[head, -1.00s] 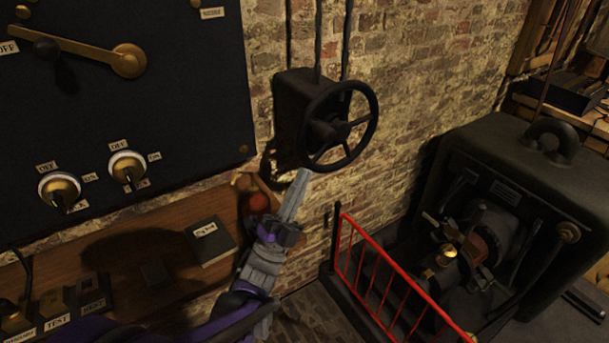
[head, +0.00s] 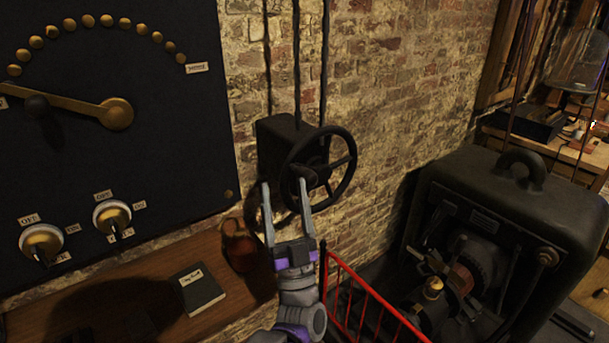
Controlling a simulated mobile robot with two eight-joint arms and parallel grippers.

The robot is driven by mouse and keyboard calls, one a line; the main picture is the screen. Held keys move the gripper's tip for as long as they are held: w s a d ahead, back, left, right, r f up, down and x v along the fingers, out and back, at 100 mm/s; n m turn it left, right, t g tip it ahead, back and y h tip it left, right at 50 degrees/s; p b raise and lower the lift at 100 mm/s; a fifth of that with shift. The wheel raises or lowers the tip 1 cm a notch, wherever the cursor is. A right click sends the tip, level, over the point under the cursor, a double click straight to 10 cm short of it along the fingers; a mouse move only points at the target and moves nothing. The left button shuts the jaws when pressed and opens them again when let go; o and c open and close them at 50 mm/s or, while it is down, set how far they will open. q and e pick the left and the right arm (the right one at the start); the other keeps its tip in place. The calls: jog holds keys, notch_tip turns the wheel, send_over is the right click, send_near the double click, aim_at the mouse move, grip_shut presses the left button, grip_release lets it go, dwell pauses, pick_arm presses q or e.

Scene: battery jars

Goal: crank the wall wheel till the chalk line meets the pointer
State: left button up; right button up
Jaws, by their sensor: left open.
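The wall wheel (head: 343,187) is a dark spoked handwheel on a black box (head: 272,139) fixed to the brick wall. My left gripper (head: 285,184) is open in front of the wheel's left side. One finger overlaps the wheel near its hub, and the other stands left of the rim in the picture. I cannot tell whether either finger touches the wheel. I cannot make out a chalk line or a pointer. My right gripper is not in view.
A dark switch panel (head: 150,164) hangs at left above a wooden shelf with a black notebook (head: 198,289) and a reddish-brown jar (head: 238,246). A red railing (head: 371,300) stands below the wheel, with a dark machine (head: 515,205) to the right.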

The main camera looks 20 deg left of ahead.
aim_at(312, 183)
pick_arm(q)
jog(key=d+n+g+h+p, duration=0.35)
jog(key=d+n+g, duration=0.35)
jog(key=d+g, duration=0.3)
jog(key=shift+g+y, duration=0.25)
jog(key=shift+g, duration=0.25)
jog(key=x, duration=0.7)
jog(key=s+a+x, duration=0.1)
jog(key=x, duration=0.2)
jog(key=shift+w+a, duration=0.35)
jog(key=shift+a, duration=0.05)
grip_shut()
